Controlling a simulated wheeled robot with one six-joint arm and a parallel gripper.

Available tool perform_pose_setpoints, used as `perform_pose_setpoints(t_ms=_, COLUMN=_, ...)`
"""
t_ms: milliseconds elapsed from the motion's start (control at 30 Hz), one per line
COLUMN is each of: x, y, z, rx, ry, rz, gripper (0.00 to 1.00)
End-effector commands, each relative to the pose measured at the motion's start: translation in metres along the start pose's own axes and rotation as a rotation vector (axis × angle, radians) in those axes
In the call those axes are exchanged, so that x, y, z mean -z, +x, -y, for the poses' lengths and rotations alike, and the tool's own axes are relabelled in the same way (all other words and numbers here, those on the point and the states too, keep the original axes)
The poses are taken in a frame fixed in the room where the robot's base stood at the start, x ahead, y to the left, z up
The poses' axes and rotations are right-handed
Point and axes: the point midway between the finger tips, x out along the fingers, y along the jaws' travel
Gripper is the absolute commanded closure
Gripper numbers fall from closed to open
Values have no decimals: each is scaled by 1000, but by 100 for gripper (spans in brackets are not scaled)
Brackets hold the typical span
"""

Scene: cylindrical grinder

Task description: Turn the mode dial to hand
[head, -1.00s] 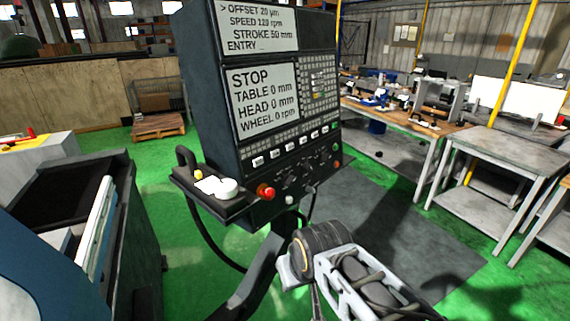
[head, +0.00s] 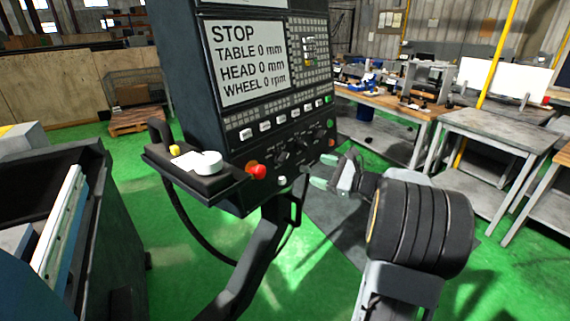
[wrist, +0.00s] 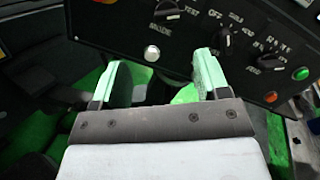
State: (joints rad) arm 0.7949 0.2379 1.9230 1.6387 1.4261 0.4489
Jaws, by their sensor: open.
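The lower strip of the machine's control panel carries black pointer dials. In the wrist view there is a left dial (wrist: 168,11), a middle dial (wrist: 226,42) and a right dial (wrist: 269,62). In the head view the dials (head: 281,156) are small and dark. My gripper (head: 329,172) is open and empty, with pale green fingertips, in front of the panel's lower right part. In the wrist view its fingertips (wrist: 160,62) are below the dials, apart from them.
A white button (wrist: 152,53) shows between the fingers. An orange button (wrist: 270,97) and a green button (wrist: 301,73) are at right. A red mushroom button (head: 257,171) and a side shelf with a white knob (head: 207,162) are left. Workbenches (head: 500,130) stand behind at right.

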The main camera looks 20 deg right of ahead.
Motion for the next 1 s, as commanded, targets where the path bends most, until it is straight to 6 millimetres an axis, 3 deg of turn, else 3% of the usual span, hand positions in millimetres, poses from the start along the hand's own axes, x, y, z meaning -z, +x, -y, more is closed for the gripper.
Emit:
perform_pose_setpoints(t_ms=167, x=2, y=17, z=8, rx=29, ry=18, rz=15, gripper=31)
perform_pose_setpoints(t_ms=600, x=0, y=99, z=10, rx=27, ry=15, rz=13, gripper=31)
perform_pose_setpoints(t_ms=800, x=1, y=121, z=11, rx=29, ry=15, rz=12, gripper=31)
perform_pose_setpoints(t_ms=1000, x=2, y=130, z=10, rx=29, ry=15, rz=11, gripper=31)
